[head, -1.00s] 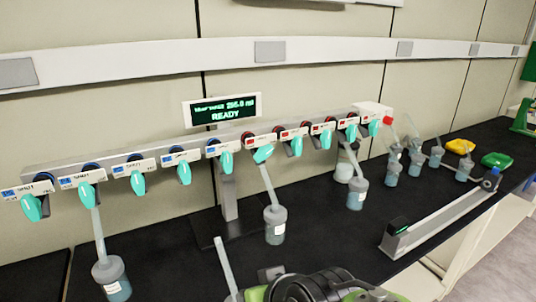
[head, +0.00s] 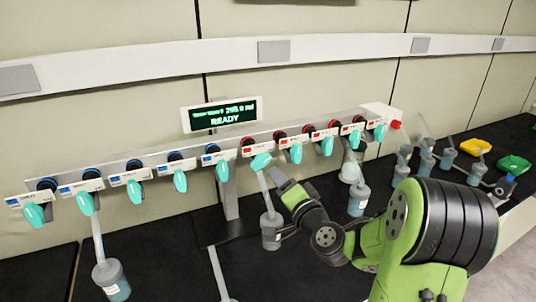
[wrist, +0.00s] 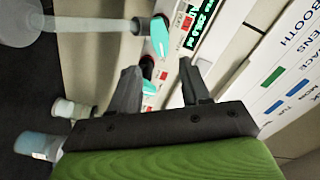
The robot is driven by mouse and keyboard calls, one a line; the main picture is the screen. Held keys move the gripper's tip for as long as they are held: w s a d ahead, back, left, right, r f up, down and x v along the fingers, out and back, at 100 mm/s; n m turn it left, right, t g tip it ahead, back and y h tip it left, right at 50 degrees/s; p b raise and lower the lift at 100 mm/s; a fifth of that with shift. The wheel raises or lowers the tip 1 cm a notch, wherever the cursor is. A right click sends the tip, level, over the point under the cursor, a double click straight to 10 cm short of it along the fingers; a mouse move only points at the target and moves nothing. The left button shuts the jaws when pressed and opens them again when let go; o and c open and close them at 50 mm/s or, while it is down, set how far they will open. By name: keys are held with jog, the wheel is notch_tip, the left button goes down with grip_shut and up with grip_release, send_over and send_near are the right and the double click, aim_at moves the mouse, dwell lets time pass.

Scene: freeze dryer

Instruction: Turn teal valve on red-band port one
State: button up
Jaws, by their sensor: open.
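A row of ports with teal valves runs along the grey manifold (head: 140,172). Blue-marked labels are on the left and red-marked ones on the right. The first red-band port (head: 253,149) has a teal valve (head: 260,161) turned sideways, with a tube down to a grey-lidded flask (head: 270,228). That valve also shows in the wrist view (wrist: 160,37), just beyond the fingertips. My gripper (head: 279,178) is open, just below and right of the valve. In the wrist view my gripper (wrist: 157,68) has nothing held between its fingers; the neighbouring port's teal valve (wrist: 149,89) shows behind them.
A display (head: 219,115) reading READY stands above the manifold. Another flask (head: 359,198) hangs right of my gripper, near my arm. The black bench left of the stand is mostly clear.

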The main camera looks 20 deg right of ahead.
aim_at(264, 162)
jog(key=w+p, duration=0.1)
jog(key=w, duration=0.2)
jog(key=w+p, duration=0.2)
jog(key=w, duration=0.2)
jog(key=shift+w+a+r, duration=0.1)
jog(key=shift+w+r, duration=0.1)
jog(key=shift+w+f, duration=0.15)
jog(key=shift+w, duration=0.25)
grip_shut()
